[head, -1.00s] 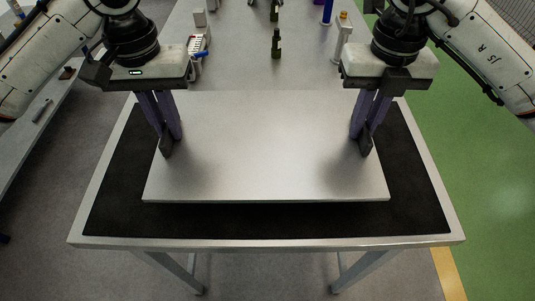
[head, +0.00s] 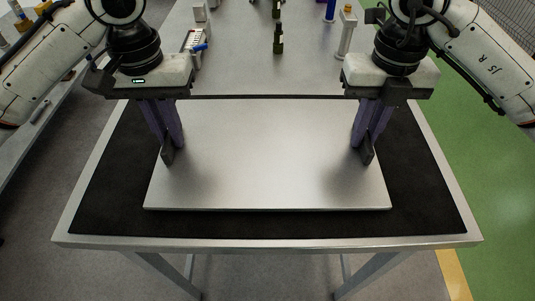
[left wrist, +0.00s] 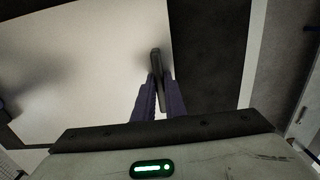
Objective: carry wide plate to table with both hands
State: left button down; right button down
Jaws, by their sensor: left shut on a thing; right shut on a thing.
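The wide plate (head: 265,160) is a flat silver-grey rectangle in the head view, level above the black mat of the table (head: 265,242). I cannot tell whether it touches the mat. The exact contact under the fingertips is hidden.
The table's black mat (head: 110,195) is bare around the plate. Green floor (head: 460,140) lies to the right.

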pick_arm(q)
jog(key=shift+f, duration=0.4)
pick_arm(e)
jog(key=shift+f, duration=0.45)
pick_arm(q)
jog(key=c, duration=1.8)
grip_release()
pick_arm(e)
jog(key=c, duration=1.8)
grip_release()
pick_arm(q)
jog(key=shift+r, duration=0.15)
pick_arm(e)
jog(key=shift+r, duration=0.1)
pick_arm(q)
notch_tip(320, 180, up, 12)
jog(key=shift+f, duration=0.1)
pick_arm(e)
notch_tip(320, 180, up, 12)
jog(key=shift+f, duration=0.1)
pick_arm(q)
jog(key=shift+s+f, duration=0.1)
pick_arm(e)
jog(key=shift+s, duration=0.1)
